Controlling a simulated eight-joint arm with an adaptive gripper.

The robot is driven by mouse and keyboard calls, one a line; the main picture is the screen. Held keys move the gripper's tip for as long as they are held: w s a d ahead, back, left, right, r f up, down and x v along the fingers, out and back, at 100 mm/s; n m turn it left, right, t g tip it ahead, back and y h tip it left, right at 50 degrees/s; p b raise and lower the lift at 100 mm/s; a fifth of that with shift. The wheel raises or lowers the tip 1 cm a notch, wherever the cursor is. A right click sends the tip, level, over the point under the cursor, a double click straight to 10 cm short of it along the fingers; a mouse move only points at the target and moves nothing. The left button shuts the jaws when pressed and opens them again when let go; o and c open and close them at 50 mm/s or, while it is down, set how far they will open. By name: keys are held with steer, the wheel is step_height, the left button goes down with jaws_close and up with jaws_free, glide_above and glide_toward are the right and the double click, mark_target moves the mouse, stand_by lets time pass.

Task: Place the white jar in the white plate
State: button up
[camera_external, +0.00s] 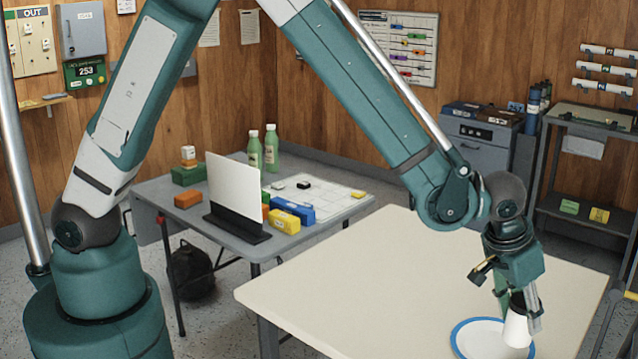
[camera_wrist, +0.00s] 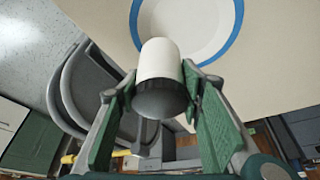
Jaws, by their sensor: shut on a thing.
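The white jar (camera_external: 516,332) has a dark end that points up towards my gripper (camera_external: 518,308). My gripper is shut on the jar, with one finger on each side of it. The jar also shows in the wrist view (camera_wrist: 161,60), between the green-padded fingers (camera_wrist: 160,80). The white plate (camera_external: 480,343) has a blue rim and lies on the pale table. In the external view the jar covers the plate's right part. In the wrist view the plate (camera_wrist: 200,22) is partly behind the jar. Whether the jar touches the plate is not clear.
The pale table (camera_external: 350,300) is otherwise clear. A grey table (camera_external: 160,205) at the left holds a white panel (camera_external: 234,186), green bottles (camera_external: 271,147) and coloured blocks (camera_external: 292,211). A dark shelf unit (camera_external: 590,205) stands at the right.

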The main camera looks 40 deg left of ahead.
mark_target(519, 326)
steer(key=shift+f+b, duration=0.3)
steer(key=shift+f, duration=1.5)
steer(key=shift+f, duration=0.15)
steer(key=o, duration=1)
steer(key=shift+o, duration=0.2)
steer(key=shift+r, duration=0.2)
steer(key=shift+p+v, duration=0.9)
steer(key=shift+v, duration=5.1)
